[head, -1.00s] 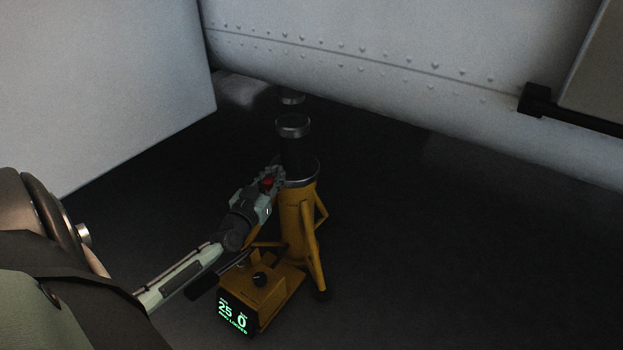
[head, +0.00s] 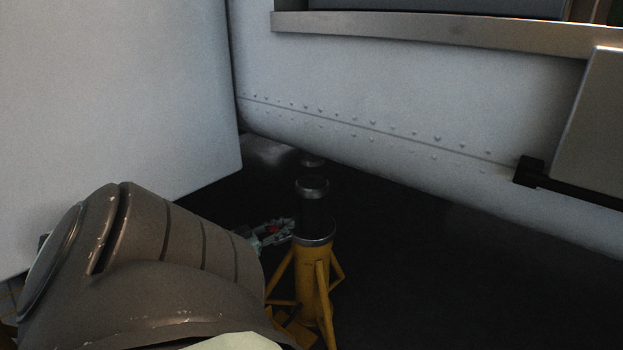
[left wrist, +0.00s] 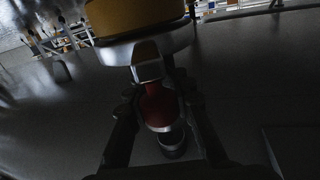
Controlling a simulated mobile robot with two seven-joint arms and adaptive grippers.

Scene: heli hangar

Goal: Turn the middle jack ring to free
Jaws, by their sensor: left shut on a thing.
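The yellow jack (head: 313,265) stands upright on the dark floor, with a metal ring (head: 313,240) around its top and a dark post above. My left gripper (head: 275,231) is at the left side of the ring, mostly hidden behind my own arm. In the left wrist view, the fingers (left wrist: 160,108) are shut on a red handle (left wrist: 155,100) that sticks out from the silver ring (left wrist: 112,50). The yellow jack body shows above it. The jack's lower box and display are hidden in the head view. My right gripper is not in view.
A white panel (head: 110,100) stands at the left, and a black bar (head: 570,185) juts out at the right. The dark floor (head: 440,270) right of the jack is clear.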

